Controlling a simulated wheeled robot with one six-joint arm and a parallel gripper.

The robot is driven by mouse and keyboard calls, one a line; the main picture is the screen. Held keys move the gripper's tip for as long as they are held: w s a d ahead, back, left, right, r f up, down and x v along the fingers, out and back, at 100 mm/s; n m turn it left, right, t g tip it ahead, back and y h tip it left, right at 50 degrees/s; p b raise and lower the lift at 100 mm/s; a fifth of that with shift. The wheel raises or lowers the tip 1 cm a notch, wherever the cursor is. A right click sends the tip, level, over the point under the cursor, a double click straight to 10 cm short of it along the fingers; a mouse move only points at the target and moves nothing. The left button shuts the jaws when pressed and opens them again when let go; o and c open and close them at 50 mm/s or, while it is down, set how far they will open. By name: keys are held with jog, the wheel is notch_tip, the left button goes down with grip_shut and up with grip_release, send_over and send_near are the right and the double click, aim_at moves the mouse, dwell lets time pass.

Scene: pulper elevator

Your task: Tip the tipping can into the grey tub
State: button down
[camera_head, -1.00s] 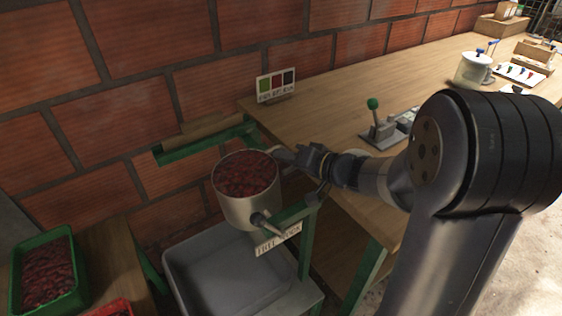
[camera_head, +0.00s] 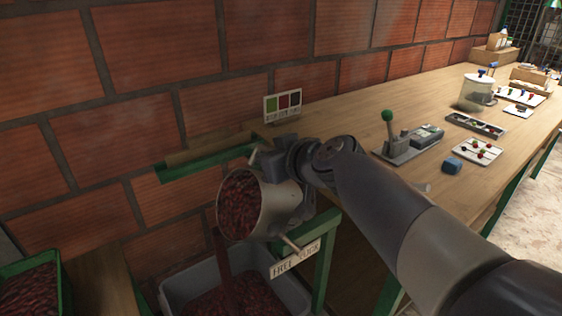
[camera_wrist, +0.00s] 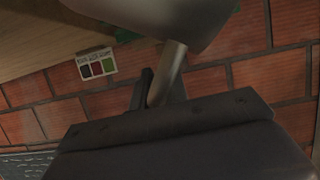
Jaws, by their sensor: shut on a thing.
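The tipping can (camera_head: 276,208) is a pale metal can tilted over to the left in the head view, its mouth facing left. Dark red cherries fill its mouth and a stream of them (camera_head: 223,262) falls from its lip. The grey tub (camera_head: 180,292) stands below, with red cherries lying inside. My gripper (camera_head: 268,160) is at the can's upper side, shut on the can's handle. In the wrist view the handle (camera_wrist: 168,72) runs down from the can body (camera_wrist: 165,12) to the jaws; the fingertips are partly hidden.
A "free hook" sign (camera_head: 296,258) hangs on the green frame beside the tub. A green crate of cherries (camera_head: 30,290) stands at the lower left. The wooden bench (camera_head: 350,120) holds a green-knobbed lever (camera_head: 388,130), a colour card (camera_head: 283,106) and small trays. The brick wall is close behind.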

aim_at(256, 172)
jog(key=shift+s+a+r+n, duration=0.25)
jog(key=shift+s+a+n, duration=0.15)
jog(key=shift+a, duration=0.2)
jog(key=shift+s+a+f+n+t+h+p, duration=0.1)
jog(key=shift+s+a+n+t+h+p, duration=0.3)
jog(key=shift+a+n+h+p, duration=0.15)
jog(key=shift+a, duration=0.1)
jog(key=c, duration=1.5)
grip_release()
jog(key=shift+w+a+f, duration=0.1)
jog(key=shift+f, duration=0.05)
jog(key=shift+o, duration=0.2)
